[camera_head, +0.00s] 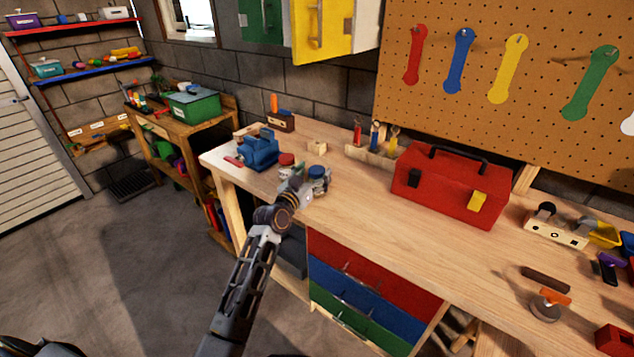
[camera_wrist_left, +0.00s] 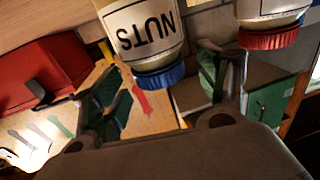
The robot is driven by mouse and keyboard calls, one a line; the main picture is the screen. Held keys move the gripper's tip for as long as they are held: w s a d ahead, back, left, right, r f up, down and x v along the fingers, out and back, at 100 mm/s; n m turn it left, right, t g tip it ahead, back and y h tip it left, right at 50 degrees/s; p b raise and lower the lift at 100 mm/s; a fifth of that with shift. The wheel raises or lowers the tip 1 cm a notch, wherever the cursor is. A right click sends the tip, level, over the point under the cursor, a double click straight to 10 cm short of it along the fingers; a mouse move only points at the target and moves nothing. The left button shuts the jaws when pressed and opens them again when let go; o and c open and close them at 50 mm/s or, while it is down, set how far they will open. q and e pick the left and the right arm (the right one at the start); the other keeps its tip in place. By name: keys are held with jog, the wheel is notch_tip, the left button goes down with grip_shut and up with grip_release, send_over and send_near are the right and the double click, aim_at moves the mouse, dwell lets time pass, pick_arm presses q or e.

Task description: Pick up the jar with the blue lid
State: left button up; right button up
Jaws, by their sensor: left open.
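The jar with the blue lid (camera_head: 318,173) stands on the workbench near its front edge. In the left wrist view, which is upside down, its label reads NUTS and its blue lid (camera_wrist_left: 161,77) shows between the fingers. My left gripper (camera_head: 303,184) is at the jar's left side, partly covering it. Its fingers (camera_wrist_left: 158,75) are open, spread to either side of the jar. I cannot tell whether they touch it. A jar with a red lid (camera_head: 286,160) stands close by to the left; its lid also shows in the left wrist view (camera_wrist_left: 269,38). My right gripper is not in view.
A red toolbox (camera_head: 450,188) stands to the right. The bench top (camera_head: 365,205) between jar and toolbox is clear.

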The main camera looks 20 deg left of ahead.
pick_arm(q)
jog(key=shift+w+d, duration=0.1)
jog(key=shift+w, duration=0.35)
jog(key=shift+w+d, duration=0.1)
jog(key=shift+w, duration=0.65)
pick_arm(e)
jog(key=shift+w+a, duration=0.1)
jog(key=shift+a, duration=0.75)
